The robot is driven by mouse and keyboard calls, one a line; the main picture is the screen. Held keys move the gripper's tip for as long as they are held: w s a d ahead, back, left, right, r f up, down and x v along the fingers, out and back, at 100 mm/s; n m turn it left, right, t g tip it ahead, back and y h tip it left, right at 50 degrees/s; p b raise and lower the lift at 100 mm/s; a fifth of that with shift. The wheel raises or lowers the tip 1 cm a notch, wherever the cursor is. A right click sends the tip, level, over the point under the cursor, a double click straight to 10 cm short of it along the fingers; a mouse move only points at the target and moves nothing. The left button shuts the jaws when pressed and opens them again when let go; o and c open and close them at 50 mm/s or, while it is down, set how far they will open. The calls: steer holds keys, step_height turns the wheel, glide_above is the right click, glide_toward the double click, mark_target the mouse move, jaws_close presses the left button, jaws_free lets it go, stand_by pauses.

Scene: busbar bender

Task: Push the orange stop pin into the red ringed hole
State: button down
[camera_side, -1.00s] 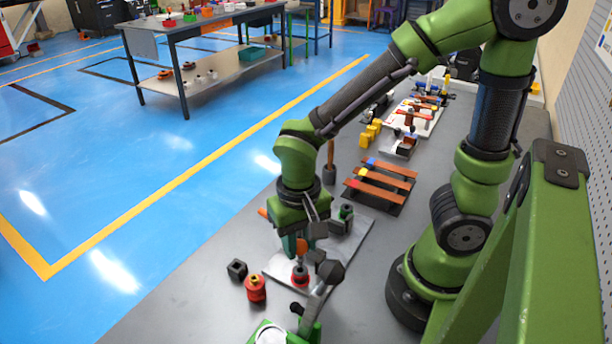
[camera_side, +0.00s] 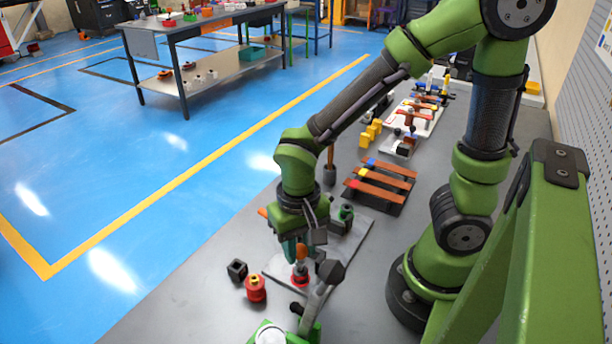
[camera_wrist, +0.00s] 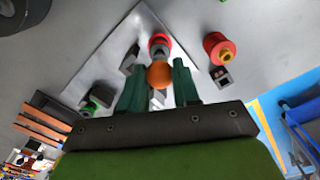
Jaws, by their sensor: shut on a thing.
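The orange stop pin (camera_side: 301,252) is upright between the fingers of my gripper (camera_side: 296,250), which is shut on it. In the wrist view its round orange head (camera_wrist: 159,75) shows between the two teal fingers (camera_wrist: 159,92). Its grey shaft points toward the red ringed hole (camera_side: 300,281), directly below it in the side view. The red ring (camera_wrist: 159,40) shows just past the shaft in the wrist view. The shaft's tip meets the ring area, and I cannot tell how deep it sits.
The ring is on a pale plate (camera_side: 352,238) with a green-and-grey fixture (camera_side: 343,217). A red cylinder (camera_side: 256,289) and a dark block (camera_side: 237,269) stand to the left. A grey-knobbed lever (camera_side: 328,275) is close on the right. Copper bars (camera_side: 380,185) lie behind.

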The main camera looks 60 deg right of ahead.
mark_target(300, 246)
steer(key=shift+f, duration=1.15)
steer(key=c, duration=0.7)
jaws_free()
steer(key=shift+c, duration=0.2)
step_height(300, 246, up, 17)
steer(key=d+r+n+t+y, duration=0.1)
steer(key=d+n+t+y, duration=0.1)
steer(key=d+t, duration=0.4)
steer(key=shift+d+r+t, duration=0.15)
steer(key=shift+r+t, duration=0.2)
steer(key=shift+t, duration=0.25)
